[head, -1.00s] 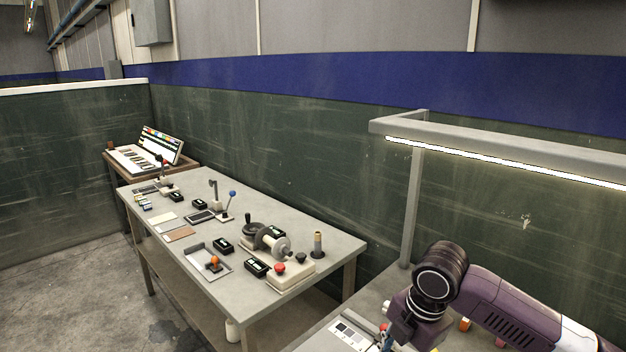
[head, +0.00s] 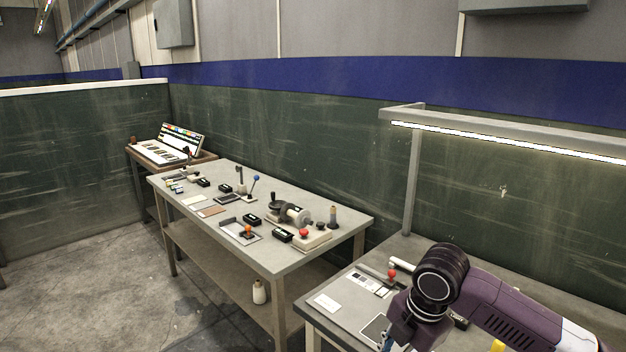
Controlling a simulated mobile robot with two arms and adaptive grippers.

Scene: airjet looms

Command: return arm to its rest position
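My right arm (head: 508,300), purple with a dark round joint, comes in from the right edge and bends down at the lower right. It is over the near table (head: 314,312). Its gripper is below the picture or hidden behind the wrist, so its fingers do not show. My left arm and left gripper are not in view.
A long grey table (head: 300,256) with several instruments, including a hand-wheel device (head: 297,214), stands in the middle. A lamp frame (head: 412,180) rises behind the near table. A white bottle (head: 259,292) is on the lower shelf. Floor (head: 90,275) at left is clear.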

